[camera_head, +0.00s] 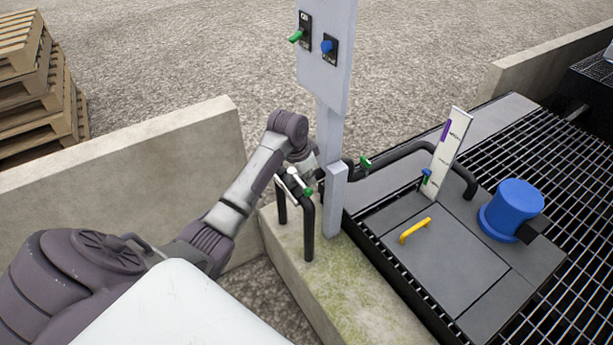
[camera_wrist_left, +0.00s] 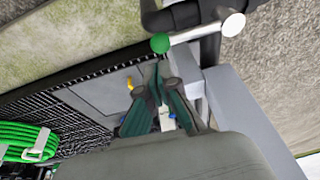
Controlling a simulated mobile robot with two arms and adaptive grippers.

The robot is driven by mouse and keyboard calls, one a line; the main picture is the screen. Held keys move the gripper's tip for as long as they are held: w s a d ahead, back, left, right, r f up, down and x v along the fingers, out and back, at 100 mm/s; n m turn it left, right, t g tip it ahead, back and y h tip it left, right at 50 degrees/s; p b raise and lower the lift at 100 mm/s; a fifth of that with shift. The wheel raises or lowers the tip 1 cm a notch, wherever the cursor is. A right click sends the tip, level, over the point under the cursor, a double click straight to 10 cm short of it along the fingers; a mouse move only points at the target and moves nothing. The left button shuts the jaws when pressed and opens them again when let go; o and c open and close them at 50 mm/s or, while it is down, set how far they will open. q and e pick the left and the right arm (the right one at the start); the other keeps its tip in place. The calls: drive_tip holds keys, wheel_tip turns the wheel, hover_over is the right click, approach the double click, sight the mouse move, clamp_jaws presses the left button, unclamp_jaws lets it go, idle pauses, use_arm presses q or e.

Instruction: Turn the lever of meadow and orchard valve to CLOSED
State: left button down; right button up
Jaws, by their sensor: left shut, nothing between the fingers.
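A valve lever with a pale bar and a green ball knob (camera_head: 308,191) sits on a black pipe beside the grey post. In the left wrist view the same kind of green knob (camera_wrist_left: 160,43) shows at the end of a pale bar running right. My left gripper (camera_head: 312,172) is at this lever, partly hidden by the post and pipe. In the left wrist view its green-lined fingers (camera_wrist_left: 161,76) are together and empty, their tips close below the knob. Contact cannot be told. A second green handle (camera_head: 366,162) is on the pipe right of the post. Valve names are unreadable. My right gripper is out of view.
The grey post (camera_head: 337,200) carries a green switch (camera_head: 296,36) and a blue knob (camera_head: 327,46). A label board (camera_head: 447,150), blue cylinder (camera_head: 514,207) and yellow handle (camera_head: 415,231) are on the deck. Concrete walls (camera_head: 130,165) and pallets (camera_head: 35,85) stand left.

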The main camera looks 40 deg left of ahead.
sight(300, 182)
use_arm(q)
drive_tip(key=w+a+r, duration=0.3)
drive_tip(key=w+r, duration=0.1)
drive_tip(key=r, duration=0.1)
drive_tip(key=shift+t+h, duration=0.3)
drive_tip(key=f, duration=0.4)
drive_tip(key=f+p, duration=0.1)
drive_tip(key=f, duration=0.4)
drive_tip(key=shift+w+d+f, duration=0.1)
drive_tip(key=shift+w+f, duration=0.1)
drive_tip(key=shift+f, duration=0.1)
drive_tip(key=shift+s+a+f+p, duration=0.1)
drive_tip(key=shift+s+a+p, duration=0.1)
drive_tip(key=shift+s+p, duration=0.25)
drive_tip(key=shift+s, duration=0.1)
